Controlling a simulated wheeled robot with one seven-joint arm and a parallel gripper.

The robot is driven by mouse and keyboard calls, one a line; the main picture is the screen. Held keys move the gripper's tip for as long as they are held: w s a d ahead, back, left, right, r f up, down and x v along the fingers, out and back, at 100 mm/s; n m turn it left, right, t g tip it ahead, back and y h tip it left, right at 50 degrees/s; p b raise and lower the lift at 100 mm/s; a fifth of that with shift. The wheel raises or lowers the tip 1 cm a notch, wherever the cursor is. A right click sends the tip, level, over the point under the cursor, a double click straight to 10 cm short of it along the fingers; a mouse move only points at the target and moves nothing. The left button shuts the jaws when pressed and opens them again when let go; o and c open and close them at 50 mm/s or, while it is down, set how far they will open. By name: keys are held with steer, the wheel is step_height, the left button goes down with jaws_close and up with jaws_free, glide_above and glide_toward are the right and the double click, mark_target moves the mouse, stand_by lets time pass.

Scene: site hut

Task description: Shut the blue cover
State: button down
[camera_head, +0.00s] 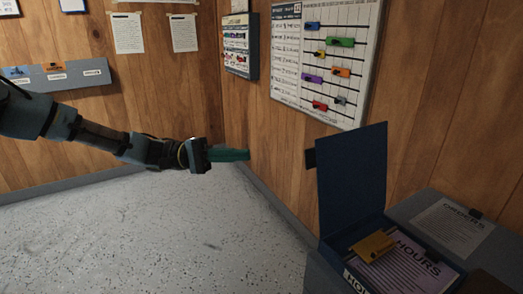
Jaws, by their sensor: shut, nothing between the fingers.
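The blue cover (351,178) stands open, close to upright, at the left side of a dark blue box (337,245). Inside the box lie a paper headed "HOURS" (408,272) and a yellow object (373,246). My gripper (245,154) is shut and empty, with its fingers pointing right. In the picture it is left of the cover, over the floor, and apart from it.
A grey surface with an "ORDERS" sheet (452,226) is right of the box. A board with coloured sliders (328,60) and a smaller board (240,46) hang on the wood wall. The speckled floor (170,235) is clear.

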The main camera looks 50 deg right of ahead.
steer(key=p, duration=0.4)
glide_toward(312, 156)
steer(key=s+d, duration=0.1)
steer(key=s, duration=0.1)
steer(key=s+d, duration=0.1)
steer(key=d, duration=0.1)
steer(key=shift+s+d+r, duration=0.2)
steer(key=shift+s+d, duration=0.1)
steer(key=shift+s, duration=0.1)
steer(key=shift+s+a, duration=0.1)
steer(key=shift+s, duration=0.4)
steer(key=shift+r+p, duration=0.1)
steer(key=shift+p, duration=0.2)
